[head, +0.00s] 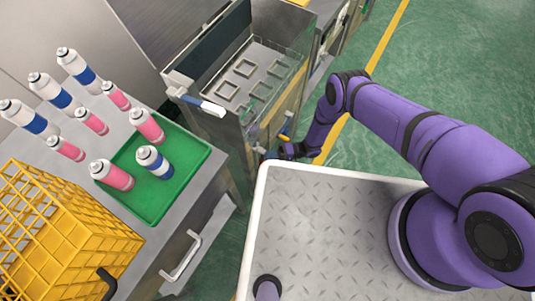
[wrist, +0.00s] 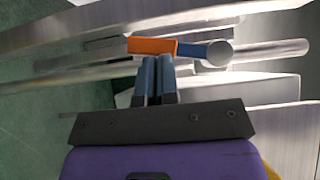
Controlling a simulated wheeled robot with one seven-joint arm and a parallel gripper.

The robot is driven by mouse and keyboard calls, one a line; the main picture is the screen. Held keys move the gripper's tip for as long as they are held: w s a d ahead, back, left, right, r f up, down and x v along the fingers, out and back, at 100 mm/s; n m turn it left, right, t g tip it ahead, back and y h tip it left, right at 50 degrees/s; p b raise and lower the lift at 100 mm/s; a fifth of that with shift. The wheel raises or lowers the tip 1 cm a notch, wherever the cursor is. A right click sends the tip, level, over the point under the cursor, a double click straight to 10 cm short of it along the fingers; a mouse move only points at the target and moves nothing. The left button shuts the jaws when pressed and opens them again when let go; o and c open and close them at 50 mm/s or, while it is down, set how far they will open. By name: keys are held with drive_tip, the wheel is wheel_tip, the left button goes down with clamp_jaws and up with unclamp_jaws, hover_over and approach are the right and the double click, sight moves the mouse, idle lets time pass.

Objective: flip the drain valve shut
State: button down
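The drain valve shows in the wrist view as an orange lever (wrist: 152,46) with a blue section (wrist: 192,50) and a round grey end (wrist: 218,53) to its right. In the head view a small orange piece (head: 284,138) shows low on the metal tank's front. My gripper (wrist: 157,60) has two blue fingers side by side with only a thin gap between them, holding nothing. Their tips are at the lower edge of the orange lever in the picture; I cannot tell if they touch. In the head view my gripper is small and partly hidden by the wrist.
The open metal tank (head: 245,75) has a white-and-blue handle (head: 212,108) in front. Metal pipes or rails (wrist: 80,75) run close around the valve.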

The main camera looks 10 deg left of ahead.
drive_tip(key=shift+s+a+r, duration=0.1)
drive_tip(key=shift+s+a, duration=0.25)
drive_tip(key=shift+s, duration=0.45)
drive_tip(key=shift+s+a+r, duration=0.15)
drive_tip(key=shift+s+a, duration=0.2)
drive_tip(key=shift+s, duration=0.5)
drive_tip(key=shift+s+a+r, duration=0.1)
drive_tip(key=shift+s+a, duration=0.25)
drive_tip(key=shift+s, duration=0.45)
drive_tip(key=shift+s+a+r+m+y, duration=0.1)
drive_tip(key=shift+s+r+m+y, duration=0.2)
drive_tip(key=shift+m+y, duration=0.25)
drive_tip(key=shift+w+r, duration=0.1)
drive_tip(key=shift+r, duration=0.55)
wheel_tip(320, 180, up, 3)
drive_tip(key=shift+w+f, duration=0.1)
drive_tip(key=shift+f, duration=0.1)
drive_tip(key=s+d+r, duration=0.1)
drive_tip(key=s+d, duration=0.7)
drive_tip(key=s, duration=0.6)
drive_tip(key=shift+d, duration=0.35)
drive_tip(key=shift+w, duration=0.15)
